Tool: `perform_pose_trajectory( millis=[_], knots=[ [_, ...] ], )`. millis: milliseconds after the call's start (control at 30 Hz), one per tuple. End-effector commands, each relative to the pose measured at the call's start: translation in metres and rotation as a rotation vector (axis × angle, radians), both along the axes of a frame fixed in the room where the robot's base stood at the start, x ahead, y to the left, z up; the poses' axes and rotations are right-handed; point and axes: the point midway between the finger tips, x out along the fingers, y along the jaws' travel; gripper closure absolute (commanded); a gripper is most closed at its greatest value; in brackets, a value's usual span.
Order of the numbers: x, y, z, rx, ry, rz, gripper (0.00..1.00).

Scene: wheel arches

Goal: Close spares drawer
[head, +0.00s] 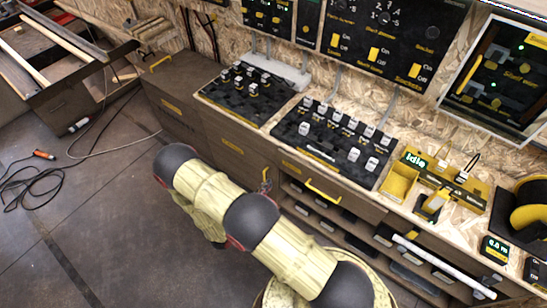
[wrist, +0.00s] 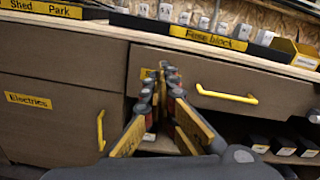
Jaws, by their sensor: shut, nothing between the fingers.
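The spares drawer front (head: 345,203) is a brown panel under the worktop, right of the cupboard, with a yellow bar handle (head: 322,190). In the wrist view the drawer front (wrist: 215,75) and its handle (wrist: 227,96) show close up. A yellow label at the drawer's left end is mostly hidden behind my fingers. My gripper (wrist: 165,72) is shut and empty, pointing at the drawer's left end, left of the handle. I cannot tell whether the fingertips touch the panel. The drawer looks nearly flush; any small gap is unclear.
A cupboard door labelled Electrics (wrist: 40,103) with a vertical yellow handle (wrist: 100,130) is at left. Open shelves with dark bins (wrist: 283,147) lie below the drawer. Cables (head: 35,185) lie on the floor.

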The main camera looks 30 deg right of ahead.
Motion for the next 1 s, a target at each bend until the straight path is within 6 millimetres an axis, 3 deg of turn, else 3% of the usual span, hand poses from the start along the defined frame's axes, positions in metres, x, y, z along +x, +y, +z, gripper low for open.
perform_pose_trajectory(
  millis=[133, 367, 1000],
  knots=[
    [-0.002, -0.001, 0.0, 0.066, -0.159, -0.006, 1.0],
    [0.001, -0.01, -0.001, 0.09, -0.218, -0.009, 1.0],
    [0.044, -0.112, -0.002, 0.09, -0.217, -0.008, 1.0]
  ],
)
